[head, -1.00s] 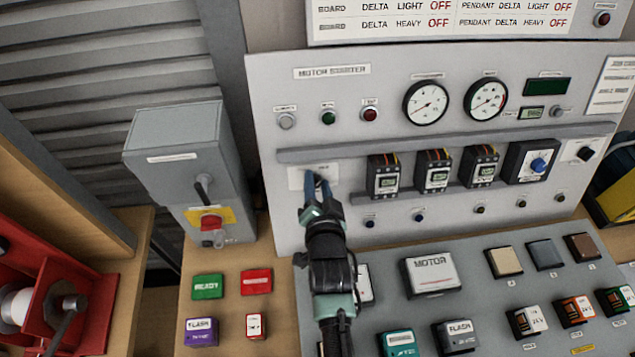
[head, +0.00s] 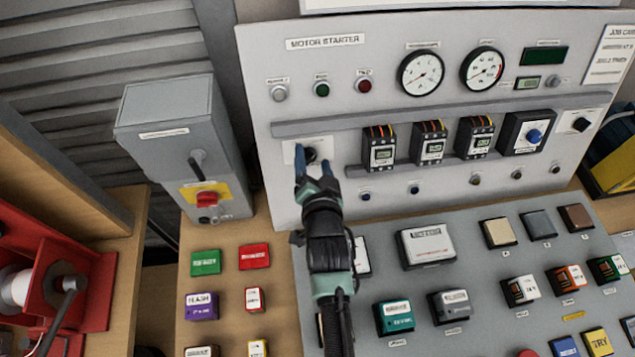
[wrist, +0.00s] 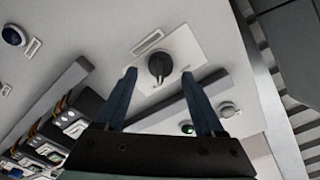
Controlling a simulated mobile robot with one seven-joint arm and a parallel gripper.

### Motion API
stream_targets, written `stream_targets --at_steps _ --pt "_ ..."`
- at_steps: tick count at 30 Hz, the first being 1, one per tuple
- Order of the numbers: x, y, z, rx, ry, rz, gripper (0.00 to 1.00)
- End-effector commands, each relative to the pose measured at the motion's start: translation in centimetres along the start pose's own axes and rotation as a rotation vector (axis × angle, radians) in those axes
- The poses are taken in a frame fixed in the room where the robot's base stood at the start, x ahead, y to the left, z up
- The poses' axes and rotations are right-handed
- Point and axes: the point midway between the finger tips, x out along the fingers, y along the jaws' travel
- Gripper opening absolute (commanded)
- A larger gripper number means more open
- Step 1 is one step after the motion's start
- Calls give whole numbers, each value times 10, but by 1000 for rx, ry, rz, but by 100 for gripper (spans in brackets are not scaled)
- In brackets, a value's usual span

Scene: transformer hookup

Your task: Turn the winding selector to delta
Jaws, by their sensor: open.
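The winding selector (wrist: 160,66) is a black rotary knob on a white plate (wrist: 177,57) on the grey motor starter panel (head: 340,75). In the head view the knob (head: 311,155) shows partly behind my fingers. My gripper (head: 312,160) is open in front of it. In the wrist view the blue fingers of my gripper (wrist: 160,78) stand apart, one on each side of the knob, with visible gaps and nothing between them. The plate's lettering is too small to read, so the selected position cannot be told.
A grey rail (head: 440,115) runs above the selector. Several black modules (head: 380,148) sit to its right. A grey switch box (head: 175,140) with a lever stands to the left. Labelled blocks (head: 427,246) lie on the bench and sloped board below.

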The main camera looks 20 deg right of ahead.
Motion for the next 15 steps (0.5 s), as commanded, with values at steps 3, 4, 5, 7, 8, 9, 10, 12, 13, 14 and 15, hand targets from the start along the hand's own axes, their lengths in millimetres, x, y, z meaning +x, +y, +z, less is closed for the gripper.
stream_targets --at_steps 3,4,5,7,8,9,10,12,13,14,15 --pt "-18 1 1 0 -1 1 70" --pt "-23 2 2 0 -1 1 70" --pt "-28 2 2 0 -1 1 70" --pt "-41 2 2 0 -1 1 70" --pt "-47 2 2 0 -2 2 70" --pt "-54 2 2 0 -2 2 70" --pt "-60 2 2 0 -1 1 70" --pt "-72 2 2 0 -2 2 70" --pt "-77 2 2 0 -2 2 70" --pt "-83 2 2 0 -2 2 70" --pt "-89 2 2 0 -1 2 70"
